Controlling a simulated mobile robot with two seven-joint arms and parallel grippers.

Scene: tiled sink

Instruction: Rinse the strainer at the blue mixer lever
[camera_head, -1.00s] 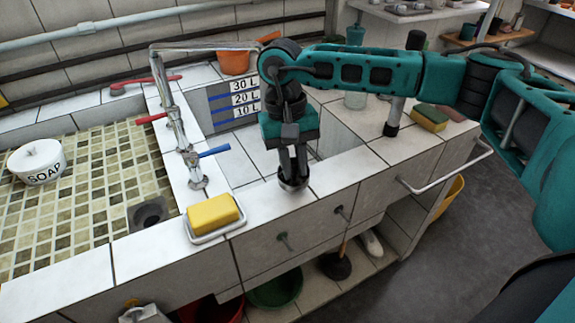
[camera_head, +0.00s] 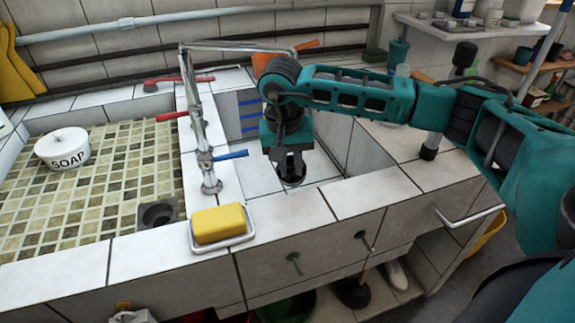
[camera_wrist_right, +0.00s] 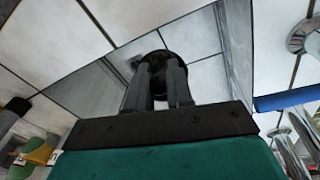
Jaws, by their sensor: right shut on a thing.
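My right gripper (camera_head: 291,172) hangs over the front part of the right-hand tiled basin, pointing down. It is shut on the strainer (camera_head: 292,180), a small dark round piece just below the fingertips. In the right wrist view the two fingers (camera_wrist_right: 157,88) close on the dark strainer (camera_wrist_right: 160,66). The blue mixer lever (camera_head: 230,155) sticks out to the right from the metal tap post (camera_head: 200,130), left of the gripper and apart from it. The blue lever also shows in the wrist view (camera_wrist_right: 285,99). My left gripper is not in view.
A yellow sponge (camera_head: 218,223) lies in a dish on the front ledge, left of the gripper. Red levers (camera_head: 172,115) sit on the tap's other side. A white soap pot (camera_head: 63,148) stands in the left mosaic basin. An orange pot (camera_head: 262,62) stands behind.

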